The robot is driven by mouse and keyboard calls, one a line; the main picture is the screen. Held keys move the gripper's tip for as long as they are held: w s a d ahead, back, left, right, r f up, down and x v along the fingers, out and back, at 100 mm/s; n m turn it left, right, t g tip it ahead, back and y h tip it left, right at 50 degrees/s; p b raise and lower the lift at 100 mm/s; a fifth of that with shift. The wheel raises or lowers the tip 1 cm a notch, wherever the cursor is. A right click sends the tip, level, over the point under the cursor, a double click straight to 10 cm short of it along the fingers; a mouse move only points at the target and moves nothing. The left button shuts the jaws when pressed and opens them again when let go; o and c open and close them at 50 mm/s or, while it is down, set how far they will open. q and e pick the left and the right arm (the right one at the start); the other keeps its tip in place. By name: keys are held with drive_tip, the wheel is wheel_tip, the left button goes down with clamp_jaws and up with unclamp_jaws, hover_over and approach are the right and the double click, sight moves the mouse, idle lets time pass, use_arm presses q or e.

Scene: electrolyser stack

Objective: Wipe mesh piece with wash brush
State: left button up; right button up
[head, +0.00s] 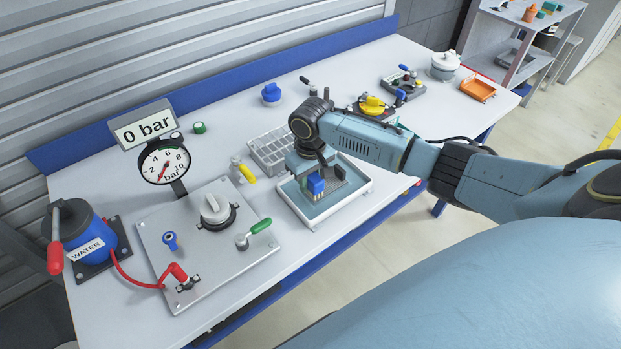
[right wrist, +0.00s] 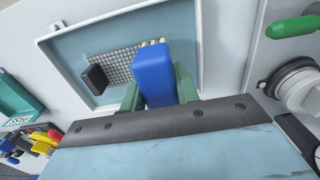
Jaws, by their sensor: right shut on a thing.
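The wash brush (head: 315,185) has a blue handle. My right gripper (head: 314,178) is shut on it, above a shallow white tray (head: 357,203) of bluish water. In the right wrist view the blue handle (right wrist: 154,75) sits between the two green fingers of the gripper (right wrist: 158,92), with pale bristles at its far end. The mesh piece (right wrist: 112,66) is a grey grid with a dark block at one side, lying in the tray. The bristle end overlaps the mesh edge in that view; I cannot tell whether they touch. My left gripper is not in view.
A wire-like clear rack (head: 268,152) stands behind the tray. Left of it is a metal plate (head: 160,235) with valves and a gauge (head: 165,163) reading near zero. A blue water pump (head: 85,235) stands at the left. An orange tray (head: 478,89) lies far right.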

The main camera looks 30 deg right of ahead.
drive_tip(key=shift+f+b, duration=0.35)
drive_tip(key=shift+f, duration=0.75)
